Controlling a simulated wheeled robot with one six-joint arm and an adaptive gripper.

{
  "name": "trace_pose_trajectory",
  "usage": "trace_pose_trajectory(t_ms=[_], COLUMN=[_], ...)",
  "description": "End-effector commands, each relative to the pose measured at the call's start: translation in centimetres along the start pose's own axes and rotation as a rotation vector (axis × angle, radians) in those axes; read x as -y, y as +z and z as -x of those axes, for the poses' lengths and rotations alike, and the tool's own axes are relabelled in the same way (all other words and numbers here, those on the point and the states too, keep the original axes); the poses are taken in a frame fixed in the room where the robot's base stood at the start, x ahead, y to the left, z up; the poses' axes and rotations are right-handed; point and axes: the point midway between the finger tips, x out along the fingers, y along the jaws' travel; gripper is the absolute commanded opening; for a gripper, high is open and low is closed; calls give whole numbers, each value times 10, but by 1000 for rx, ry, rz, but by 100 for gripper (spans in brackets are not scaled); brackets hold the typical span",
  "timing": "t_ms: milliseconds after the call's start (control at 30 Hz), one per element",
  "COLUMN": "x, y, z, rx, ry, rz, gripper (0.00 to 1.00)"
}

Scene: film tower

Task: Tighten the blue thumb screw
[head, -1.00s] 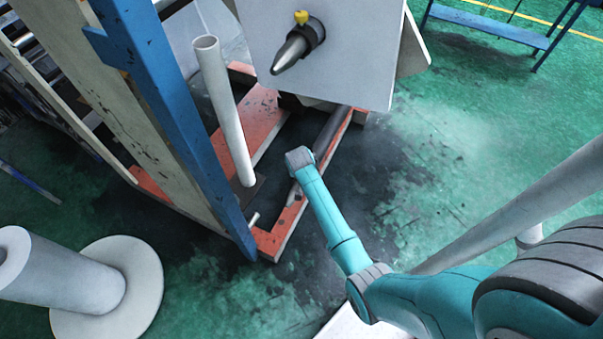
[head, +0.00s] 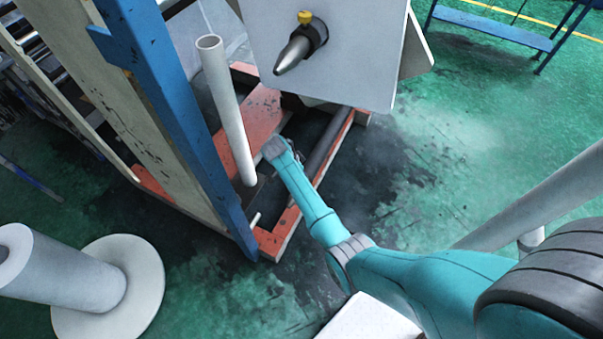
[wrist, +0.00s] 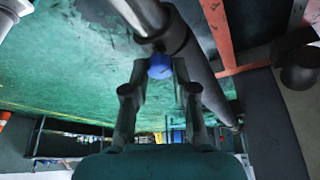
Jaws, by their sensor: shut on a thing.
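The blue thumb screw (wrist: 160,66) shows in the wrist view at the fingertips of my gripper (wrist: 158,72). My gripper's two fingers sit on either side of it and are shut on it. The screw sits at a dark collar (wrist: 176,38) on a grey shaft (wrist: 143,14). In the head view my arm reaches toward the orange-red base frame, but my fingers and the blue screw are hidden there.
A grey cone spindle (head: 292,55) with a yellow thumb screw (head: 305,17) sticks out of a pale panel (head: 365,75). A white tube (head: 226,115) and a blue post (head: 165,100) stand left of my arm. A white roll on a disc (head: 130,305) stands at lower left.

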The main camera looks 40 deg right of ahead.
Motion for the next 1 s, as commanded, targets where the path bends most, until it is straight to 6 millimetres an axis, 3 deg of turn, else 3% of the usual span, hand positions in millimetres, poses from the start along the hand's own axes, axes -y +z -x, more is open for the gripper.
trace_pose_trajectory(t_ms=[500, 1000], x=[3, 4], y=[0, 1], z=[-1, -1], rx=[1, 3], ry=[158, 203], rz=[-372, -483], gripper=[0, 0])
